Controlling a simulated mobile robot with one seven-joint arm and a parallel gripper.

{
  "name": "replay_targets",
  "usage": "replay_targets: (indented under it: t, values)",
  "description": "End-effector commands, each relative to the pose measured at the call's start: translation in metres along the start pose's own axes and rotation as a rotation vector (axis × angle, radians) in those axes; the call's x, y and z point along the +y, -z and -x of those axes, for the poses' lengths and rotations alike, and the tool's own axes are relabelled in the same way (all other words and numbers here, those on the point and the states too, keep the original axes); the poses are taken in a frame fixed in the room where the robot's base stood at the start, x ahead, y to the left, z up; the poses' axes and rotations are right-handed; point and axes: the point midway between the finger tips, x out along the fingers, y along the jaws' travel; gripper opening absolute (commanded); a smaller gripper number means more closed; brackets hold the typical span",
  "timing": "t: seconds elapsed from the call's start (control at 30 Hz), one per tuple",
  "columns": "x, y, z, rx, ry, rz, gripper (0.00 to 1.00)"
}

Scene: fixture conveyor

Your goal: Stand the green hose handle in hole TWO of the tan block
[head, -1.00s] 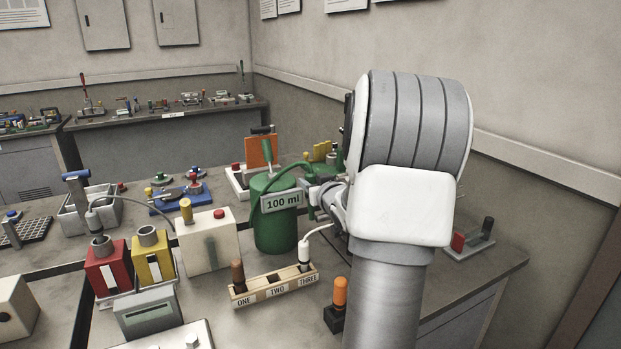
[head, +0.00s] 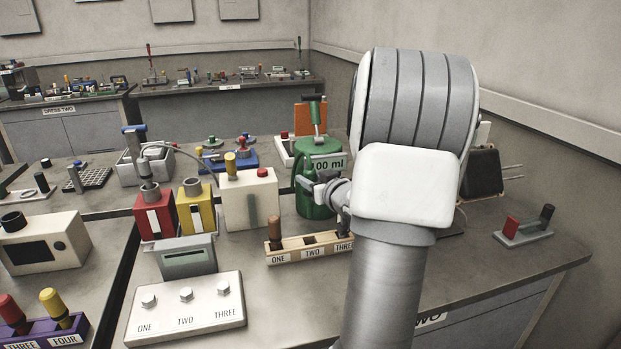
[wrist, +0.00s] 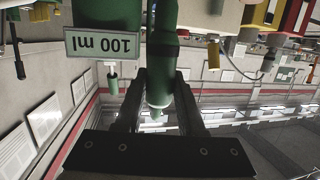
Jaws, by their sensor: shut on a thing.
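The green hose handle (wrist: 160,85) is between the closed fingers of my gripper (wrist: 165,95) in the wrist view, with its tapered end past them. In the head view my gripper (head: 322,186) is in front of the green canister (head: 318,205) labelled 100 ml, and the handle cannot be made out there. The tan block (head: 295,255) lies nearer on the table, below my gripper in the picture. A brown peg (head: 275,231) stands in hole ONE. Hole TWO (head: 311,241) looks empty. Hole THREE is partly hidden by my arm.
A white box (head: 249,200) and yellow and red holders (head: 155,221) stand left of the canister. A grey meter (head: 187,258) and a white three-button panel (head: 190,305) are at the front left. The table right of the panel, before the block, looks clear.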

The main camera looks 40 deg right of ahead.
Motion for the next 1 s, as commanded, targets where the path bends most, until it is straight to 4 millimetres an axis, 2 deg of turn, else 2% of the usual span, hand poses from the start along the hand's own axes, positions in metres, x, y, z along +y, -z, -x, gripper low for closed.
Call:
replay_targets:
  t: [0.37,1.0]
  values:
    - [0.000,0.002,0.000,0.001,0.013,0.001,0.00]
    - [0.000,-0.059,-0.012,0.001,0.013,0.002,0.00]
